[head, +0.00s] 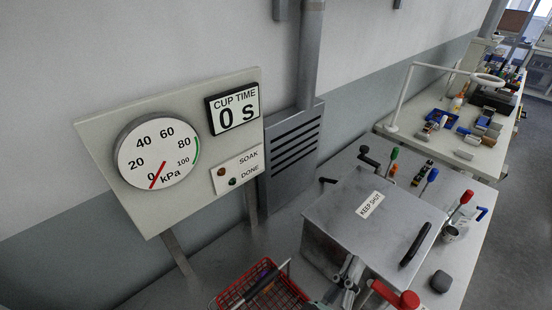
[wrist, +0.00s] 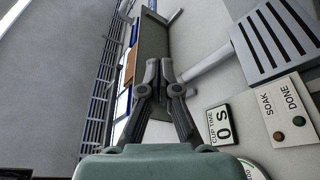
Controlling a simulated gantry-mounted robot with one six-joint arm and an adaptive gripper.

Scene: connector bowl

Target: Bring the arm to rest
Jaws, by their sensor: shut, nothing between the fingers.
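My gripper (wrist: 158,72) shows in the wrist view. Its two dark-jointed fingers meet at the tips, and nothing is held between them. Its greenish-grey body fills the bottom middle of that view. The fingers hang in free air in front of the wall and touch nothing that I can see. In the head view I cannot tell my gripper surely from the grey metal parts at the front of the box.
A steel box (head: 350,225) labelled KEEP SHUT has its lid down. A red wire basket (head: 262,290) stands left of it. The gauge panel (head: 98,128) reads near 0 kPa, cup time 0 s. Several coloured-knob levers stand right. A cluttered bench (head: 410,148) lies behind.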

